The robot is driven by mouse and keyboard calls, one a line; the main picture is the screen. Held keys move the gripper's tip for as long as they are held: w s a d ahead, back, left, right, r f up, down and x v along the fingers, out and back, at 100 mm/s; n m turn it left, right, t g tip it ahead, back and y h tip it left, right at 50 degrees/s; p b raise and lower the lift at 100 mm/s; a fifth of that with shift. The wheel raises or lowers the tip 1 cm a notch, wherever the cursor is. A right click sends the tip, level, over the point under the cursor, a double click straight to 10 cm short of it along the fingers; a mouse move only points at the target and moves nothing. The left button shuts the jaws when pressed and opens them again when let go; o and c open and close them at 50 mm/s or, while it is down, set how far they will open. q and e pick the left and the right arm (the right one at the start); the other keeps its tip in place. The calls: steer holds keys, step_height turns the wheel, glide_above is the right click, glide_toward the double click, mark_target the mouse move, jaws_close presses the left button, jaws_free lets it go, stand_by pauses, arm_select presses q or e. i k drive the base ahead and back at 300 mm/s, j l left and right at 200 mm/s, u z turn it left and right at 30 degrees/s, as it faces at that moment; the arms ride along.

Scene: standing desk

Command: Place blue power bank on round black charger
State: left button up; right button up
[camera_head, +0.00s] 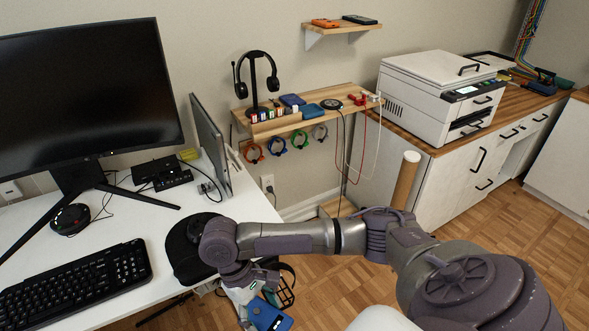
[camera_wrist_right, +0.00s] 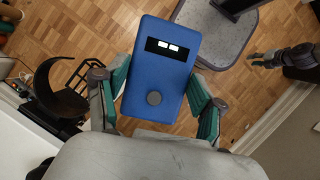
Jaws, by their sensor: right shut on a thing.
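The blue power bank (camera_wrist_right: 158,75) is between the teal-padded fingers of my right gripper (camera_wrist_right: 157,92) in the wrist view. A small lit display and a round grey button show on its face. In the head view the power bank (camera_head: 270,315) is at the bottom edge, in my right gripper (camera_head: 258,300), beyond the desk's right edge and over the floor. The round black charger (camera_head: 331,104) lies on the wooden wall shelf, well above and behind the gripper. What looks like my left gripper (camera_wrist_right: 268,59) shows small at the right of the wrist view; its jaw state is unclear.
The shelf (camera_head: 268,126) also holds two blue items (camera_head: 313,110), a headphone stand (camera_head: 257,85), small bottles and red items, with cables hanging below. The white desk (camera_head: 150,230) carries a monitor and keyboard. A white printer (camera_head: 440,97) stands right of the shelf.

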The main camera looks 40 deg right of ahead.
mark_target(333, 103)
steer(key=i+l, duration=0.1)
steer(key=l, duration=0.3)
steer(key=i+l, duration=0.1)
steer(key=l, duration=0.35)
steer(key=i+l, duration=0.1)
steer(key=l, duration=0.3)
steer(key=i+l, duration=0.15)
steer(key=l, duration=0.3)
steer(key=i+l, duration=0.1)
steer(key=l, duration=0.3)
